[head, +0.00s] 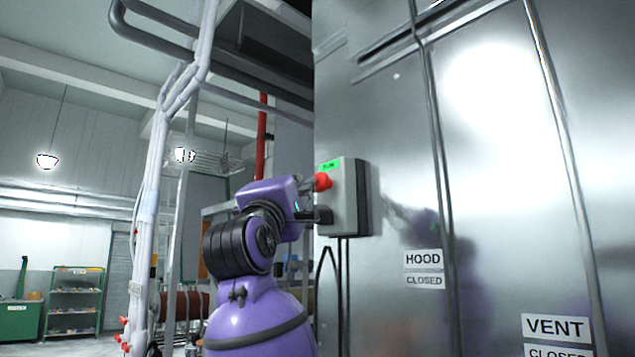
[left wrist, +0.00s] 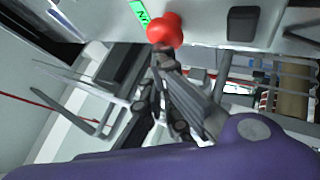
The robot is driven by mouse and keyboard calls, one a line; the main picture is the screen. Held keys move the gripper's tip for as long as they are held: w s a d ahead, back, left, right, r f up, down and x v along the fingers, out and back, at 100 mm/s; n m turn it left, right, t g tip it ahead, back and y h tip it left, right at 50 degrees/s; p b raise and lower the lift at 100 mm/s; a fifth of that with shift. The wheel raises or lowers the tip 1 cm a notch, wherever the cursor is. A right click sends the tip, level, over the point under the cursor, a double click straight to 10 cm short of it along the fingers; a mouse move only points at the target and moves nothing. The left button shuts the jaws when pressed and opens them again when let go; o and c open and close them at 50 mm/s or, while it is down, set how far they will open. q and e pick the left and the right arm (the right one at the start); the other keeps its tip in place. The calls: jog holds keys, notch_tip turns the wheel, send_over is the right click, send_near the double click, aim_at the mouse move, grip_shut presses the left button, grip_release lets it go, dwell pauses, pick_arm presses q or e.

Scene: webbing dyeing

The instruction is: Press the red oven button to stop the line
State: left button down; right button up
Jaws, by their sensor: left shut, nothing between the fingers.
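The red oven button (head: 323,181) is a rounded red knob on the left face of a grey control box (head: 350,200), below a green lit label (head: 330,165). The red button also shows at the top of the left wrist view (left wrist: 164,30). My left gripper (left wrist: 163,58) is shut and empty, its fingertips just below the button in that view. I cannot tell whether they touch it. In the head view my purple wrist largely hides the fingers. My right gripper is not in view.
The box is mounted on a large steel oven wall (head: 490,130) with HOOD (head: 423,260) and VENT (head: 556,328) signs. A black block (left wrist: 243,23) sits beside the button on the box. White pipes (head: 150,200) rise at left; green shelves (head: 75,300) stand far back.

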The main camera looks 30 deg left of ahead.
pick_arm(q)
jog(key=shift+w+d, duration=0.15)
jog(key=shift+w, duration=0.25)
dwell(0.6)
jog(key=shift+s, duration=0.1)
jog(key=shift+s+a, duration=0.35)
jog(key=shift+s, duration=0.5)
jog(key=s, duration=0.1)
jog(key=s+a, duration=0.1)
jog(key=s, duration=0.1)
jog(key=s+a, duration=0.1)
jog(key=shift+s, duration=0.3)
dwell(0.6)
